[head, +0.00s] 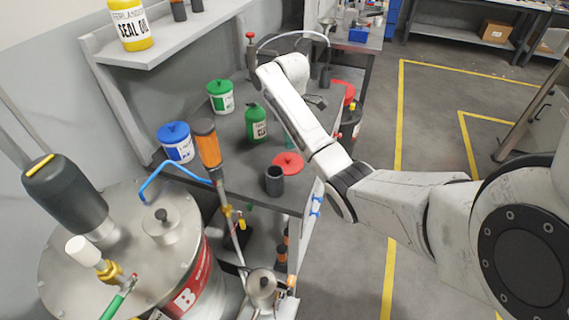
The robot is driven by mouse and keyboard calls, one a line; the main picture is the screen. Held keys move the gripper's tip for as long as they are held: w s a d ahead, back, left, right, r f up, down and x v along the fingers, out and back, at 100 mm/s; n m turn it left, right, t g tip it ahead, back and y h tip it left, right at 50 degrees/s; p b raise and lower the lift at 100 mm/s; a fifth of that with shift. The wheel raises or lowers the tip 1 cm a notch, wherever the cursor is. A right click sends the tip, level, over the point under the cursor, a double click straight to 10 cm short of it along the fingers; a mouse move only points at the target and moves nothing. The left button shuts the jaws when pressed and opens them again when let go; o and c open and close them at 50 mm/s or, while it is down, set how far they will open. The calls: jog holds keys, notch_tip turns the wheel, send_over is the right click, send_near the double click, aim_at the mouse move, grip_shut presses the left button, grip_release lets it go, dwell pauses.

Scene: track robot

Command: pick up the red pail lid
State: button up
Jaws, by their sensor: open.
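A round red lid with a small raised knob (288,163) lies on the grey workbench (225,168), just behind a dark cup (274,182). A second red, round-topped thing (345,92) shows farther back, partly behind my arm; I cannot tell whether it is a lid. My arm reaches in from the right and bends over the bench.
A blue-lidded pail (177,145), a green-lidded pail (221,99) and a green bottle (256,124) stand on the bench. Open floor (440,130) lies to the right.

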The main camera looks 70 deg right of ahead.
aim_at(288, 157)
notch_tip(288, 157, down, 3)
jog(key=shift+w+p, duration=0.1)
jog(key=shift+p, duration=0.25)
jog(key=shift+a+f+p, duration=0.2)
jog(key=shift+f+p, duration=0.15)
jog(key=shift+f, duration=1)
jog(key=shift+a+f+p, duration=0.15)
jog(key=shift+f+p, duration=0.15)
jog(key=shift+f, duration=1.05)
grip_shut()
